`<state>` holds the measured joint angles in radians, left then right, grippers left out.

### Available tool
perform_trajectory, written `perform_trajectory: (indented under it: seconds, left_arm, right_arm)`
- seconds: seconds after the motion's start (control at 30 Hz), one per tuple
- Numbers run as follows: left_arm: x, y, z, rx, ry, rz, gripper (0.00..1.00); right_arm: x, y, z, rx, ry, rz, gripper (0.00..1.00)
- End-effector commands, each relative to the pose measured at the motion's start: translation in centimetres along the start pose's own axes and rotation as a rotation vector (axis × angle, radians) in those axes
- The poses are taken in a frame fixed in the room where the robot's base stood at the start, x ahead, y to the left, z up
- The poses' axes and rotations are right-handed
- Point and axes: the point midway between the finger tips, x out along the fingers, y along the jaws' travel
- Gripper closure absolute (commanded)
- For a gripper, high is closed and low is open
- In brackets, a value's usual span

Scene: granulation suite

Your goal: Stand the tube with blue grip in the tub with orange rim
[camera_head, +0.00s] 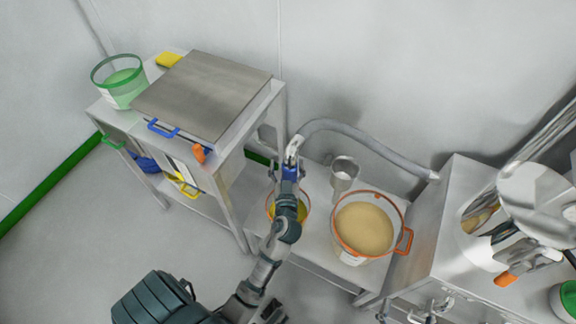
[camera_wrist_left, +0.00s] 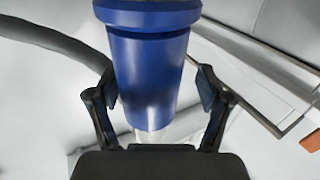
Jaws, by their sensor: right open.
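The tube's blue grip (camera_head: 290,172) stands on the low steel bench, with a grey hose at its top. It fills the middle of the left wrist view (camera_wrist_left: 150,75), with a clear part below it. My left gripper (camera_wrist_left: 158,95) has a finger on each side of the grip. The left finger meets its edge, and a gap shows at the right finger, so the hold is unclear. A large tub with orange rim (camera_head: 340,240) holds tan powder, right of the grip. A smaller orange-rimmed tub (camera_head: 271,208) with yellow contents is partly hidden by my left arm. My right gripper (camera_head: 430,311) is open at the bottom right.
A steel cup (camera_head: 344,176) stands between the grip and the large tub. The grey hose (camera_head: 365,140) arches behind it. A steel cart (camera_head: 205,92) with a green-rimmed tub (camera_head: 121,88) stands left. A steel cabinet (camera_head: 445,225) and machine stand right.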

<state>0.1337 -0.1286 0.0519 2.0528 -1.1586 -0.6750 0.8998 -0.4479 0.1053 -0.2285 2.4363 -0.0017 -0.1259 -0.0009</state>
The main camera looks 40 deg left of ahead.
Motion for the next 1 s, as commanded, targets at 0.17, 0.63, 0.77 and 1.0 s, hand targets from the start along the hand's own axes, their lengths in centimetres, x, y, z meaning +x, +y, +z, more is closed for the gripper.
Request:
perform_trajectory:
  seconds: [0.17, 0.63, 0.77, 1.0]
  left_arm:
    - [-0.5, 0.2, 0.1, 0.0, -0.003, 0.001, 0.21]
    - [-6.7, -0.5, 0.5, -0.006, -0.008, 0.0, 0.21]
    - [-7.0, -0.5, 0.4, -0.006, -0.005, 0.0, 0.21]
    - [-7.0, -0.4, 0.3, -0.005, -0.005, 0.001, 0.21]
  right_arm:
    - [-0.1, 0.2, 0.0, -0.001, 0.001, 0.0, 0.0]
    - [0.0, 0.0, 0.0, -0.004, -0.001, 0.0, 0.0]
    - [0.0, 0.0, 0.1, -0.003, -0.001, 0.0, 0.0]
    - [0.1, 0.1, 0.1, -0.002, -0.002, 0.0, 0.0]
